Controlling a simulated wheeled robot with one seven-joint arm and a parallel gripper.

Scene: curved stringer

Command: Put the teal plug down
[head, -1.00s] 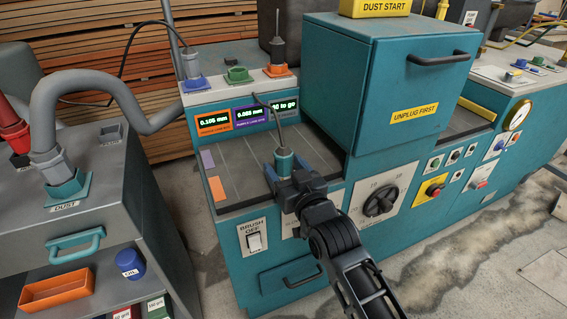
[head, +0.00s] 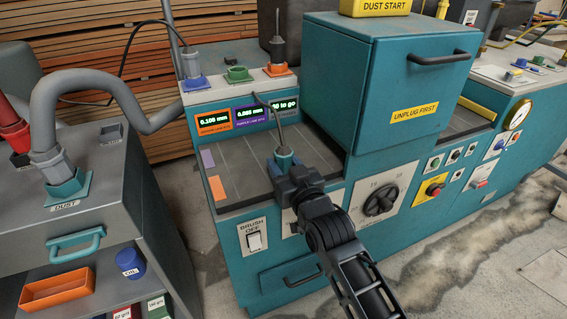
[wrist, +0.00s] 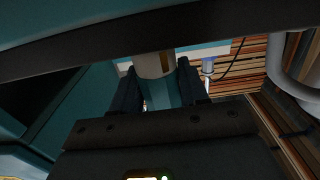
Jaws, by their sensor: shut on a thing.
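The teal plug (head: 284,158) is a short teal cylinder with a dark cord rising from its top. It is over the grey slatted bed (head: 240,165) of the teal machine, near the bed's front edge. My gripper (head: 286,172) is shut on it. In the wrist view the plug (wrist: 160,85) shows teal and pale grey between the two dark fingers (wrist: 158,90). Its underside is hidden, so I cannot tell whether it touches the bed.
The tall teal housing (head: 385,85) stands right of the bed. Blue, green (head: 238,74) and orange (head: 277,70) sockets line the ledge behind. A grey cabinet (head: 85,215) with a hose stands left.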

